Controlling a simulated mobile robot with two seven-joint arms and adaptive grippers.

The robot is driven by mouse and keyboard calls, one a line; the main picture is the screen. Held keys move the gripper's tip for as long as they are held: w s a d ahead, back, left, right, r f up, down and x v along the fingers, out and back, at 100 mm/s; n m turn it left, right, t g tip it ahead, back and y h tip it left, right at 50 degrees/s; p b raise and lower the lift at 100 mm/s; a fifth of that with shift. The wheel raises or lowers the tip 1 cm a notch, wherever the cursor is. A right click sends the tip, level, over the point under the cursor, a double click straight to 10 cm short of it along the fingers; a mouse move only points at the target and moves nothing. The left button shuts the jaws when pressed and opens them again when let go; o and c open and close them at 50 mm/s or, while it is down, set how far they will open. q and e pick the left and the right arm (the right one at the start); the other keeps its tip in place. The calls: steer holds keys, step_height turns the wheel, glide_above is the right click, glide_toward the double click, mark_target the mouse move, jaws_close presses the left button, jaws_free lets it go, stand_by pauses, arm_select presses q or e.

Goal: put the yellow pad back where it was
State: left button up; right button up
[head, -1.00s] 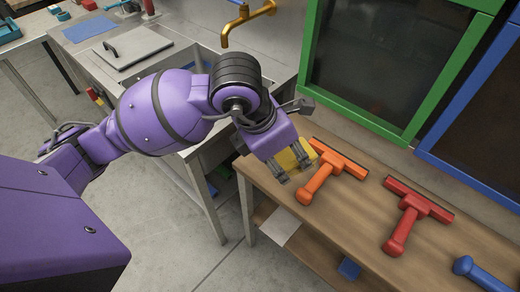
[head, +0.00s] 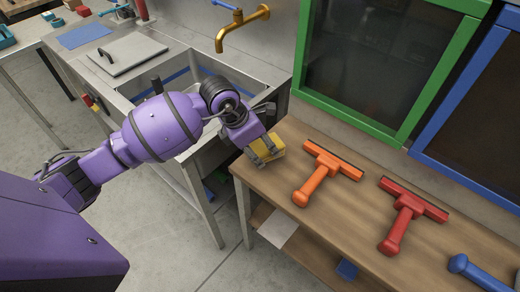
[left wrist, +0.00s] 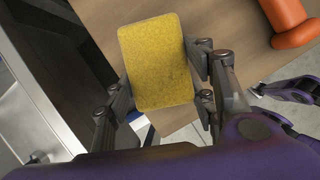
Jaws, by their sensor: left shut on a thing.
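The yellow pad (head: 277,146) is in my left gripper (head: 265,153), at the left end of the wooden table, beside the sink. In the left wrist view the pad (left wrist: 157,62) sits between the two fingers of my left gripper (left wrist: 160,82), its broad yellow face toward the camera. The gripper is shut on it. The pad is over or close to the table's left edge; I cannot tell whether it touches the top.
On the wooden table (head: 330,222) lie an orange squeegee (head: 321,172), a red squeegee (head: 403,217) and part of a blue one (head: 480,272). A metal sink (head: 205,78) with a brass faucet (head: 240,27) is left of it. Green and blue framed panels stand behind.

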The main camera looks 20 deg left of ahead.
arm_select(q)
steer(key=shift+f, duration=0.75)
steer(key=shift+f, duration=0.15)
steer(key=o, duration=0.7)
steer(key=shift+f, duration=0.1)
steer(key=o, duration=0.4)
steer(key=shift+o, duration=0.2)
